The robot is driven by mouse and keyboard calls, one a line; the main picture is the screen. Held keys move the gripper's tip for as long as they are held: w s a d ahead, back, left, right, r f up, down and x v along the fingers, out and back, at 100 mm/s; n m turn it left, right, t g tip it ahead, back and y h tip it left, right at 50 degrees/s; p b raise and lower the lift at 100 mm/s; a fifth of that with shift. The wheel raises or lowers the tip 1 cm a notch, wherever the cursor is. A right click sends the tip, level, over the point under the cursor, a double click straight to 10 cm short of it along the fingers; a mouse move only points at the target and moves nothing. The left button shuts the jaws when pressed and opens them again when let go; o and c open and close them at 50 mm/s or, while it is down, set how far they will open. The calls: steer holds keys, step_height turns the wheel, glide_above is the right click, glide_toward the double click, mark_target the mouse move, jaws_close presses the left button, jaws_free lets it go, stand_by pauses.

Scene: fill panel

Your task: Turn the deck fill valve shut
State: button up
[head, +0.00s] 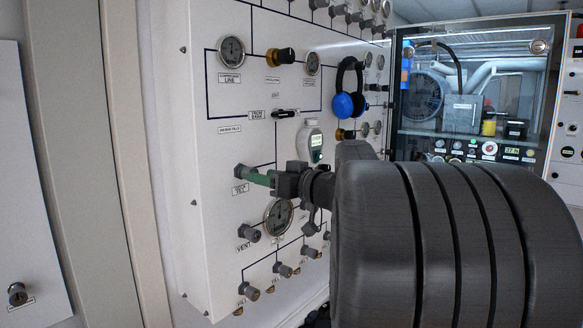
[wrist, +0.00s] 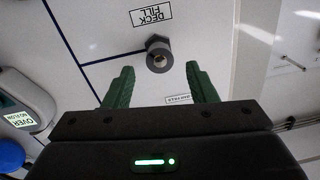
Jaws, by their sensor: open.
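The deck fill valve is a dark grey round knob (wrist: 158,55) on the white panel (head: 222,130). Its DECK FILL label (wrist: 151,15) is upside down in the wrist view. In the head view the knob (head: 240,171) shows at the tips of the green fingers, partly hidden by them. My gripper (wrist: 159,70) is open and empty, one finger to each side of the knob's line. The knob sits at or just beyond the fingertips, without visible touch. In the head view my gripper (head: 261,177) points left at the panel.
A gauge (head: 278,214) and the VENT knob (head: 250,233) sit below the gripper. A grey handheld device with a display (head: 314,143) and blue ear defenders (head: 348,95) hang on the panel to the right. My arm covers much of the lower right.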

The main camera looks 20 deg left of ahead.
steer(key=shift+p+x, duration=0.5)
steer(key=shift+x, duration=1.45)
steer(key=c, duration=1)
steer(key=shift+f, duration=0.1)
